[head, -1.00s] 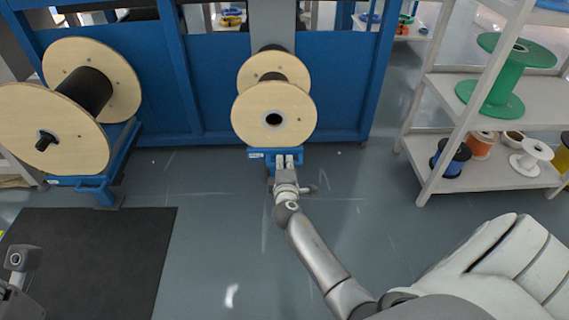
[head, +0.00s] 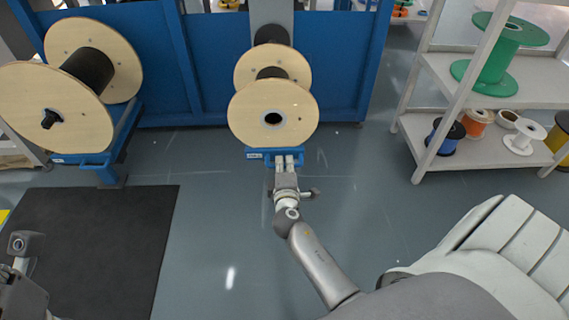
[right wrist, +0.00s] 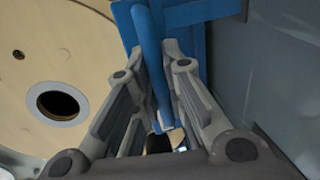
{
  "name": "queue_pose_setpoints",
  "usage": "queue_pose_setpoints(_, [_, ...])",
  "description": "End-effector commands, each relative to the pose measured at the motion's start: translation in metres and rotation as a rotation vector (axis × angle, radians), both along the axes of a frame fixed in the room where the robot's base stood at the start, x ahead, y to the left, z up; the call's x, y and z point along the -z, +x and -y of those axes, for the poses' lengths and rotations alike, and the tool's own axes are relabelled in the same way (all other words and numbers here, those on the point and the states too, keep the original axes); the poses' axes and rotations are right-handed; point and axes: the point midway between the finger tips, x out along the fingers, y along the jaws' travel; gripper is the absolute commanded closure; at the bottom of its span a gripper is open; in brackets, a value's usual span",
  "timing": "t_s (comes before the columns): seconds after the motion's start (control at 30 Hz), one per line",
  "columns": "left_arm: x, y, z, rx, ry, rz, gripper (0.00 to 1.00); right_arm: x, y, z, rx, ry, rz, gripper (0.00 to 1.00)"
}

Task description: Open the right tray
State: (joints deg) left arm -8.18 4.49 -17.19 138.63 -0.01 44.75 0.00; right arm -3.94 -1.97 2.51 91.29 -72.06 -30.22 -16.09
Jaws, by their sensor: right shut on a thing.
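The right tray (head: 257,154) is a low blue carrier with a front handle, bearing a pale wooden spool (head: 298,110) with a dark core. It stands out in front of the blue frame. My right gripper (head: 287,162) is at the tray's front, shut on its blue handle (right wrist: 153,62), which lies between the fingers in the right wrist view. A spool flange (right wrist: 62,55) fills the left of that view. At the lower left of the head view part of my left arm shows, but no left fingers can be seen.
A second wooden spool (head: 38,105) sits on a left blue tray (head: 95,168). The blue frame (head: 215,65) stands behind. A grey shelf (head: 460,130) with spools is at the right. A black mat (head: 90,245) lies at the left. The floor around my right arm is clear.

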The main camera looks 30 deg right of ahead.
Motion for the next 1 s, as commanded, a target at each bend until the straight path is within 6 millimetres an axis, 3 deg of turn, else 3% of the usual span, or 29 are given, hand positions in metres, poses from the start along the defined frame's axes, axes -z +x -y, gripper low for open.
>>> queue_pose_setpoints(0.07, [0.000, 0.000, 0.000, 0.000, 0.000, 0.000, 0.51, 0.001, 0.000, -0.001, -0.001, 0.001, -0.001, 1.00])
queue_pose_setpoints(0.1, [0.000, 0.000, 0.000, 0.000, 0.000, 0.000, 0.51, 0.001, 0.000, -0.001, -0.001, 0.001, -0.001, 0.88])
queue_pose_setpoints(0.27, [0.000, 0.000, 0.000, 0.000, 0.000, 0.000, 0.51, 0.001, 0.000, 0.000, -0.001, 0.001, -0.001, 0.67])
queue_pose_setpoints(0.67, [0.001, 0.000, 0.000, 0.000, 0.004, -0.001, 0.51, 0.000, -0.004, -0.003, 0.000, 0.001, -0.002, 0.67])
queue_pose_setpoints(1.0, [0.000, 0.000, 0.000, 0.000, 0.002, 0.001, 0.51, -0.011, -0.052, -0.032, -0.001, 0.003, -0.003, 0.67])
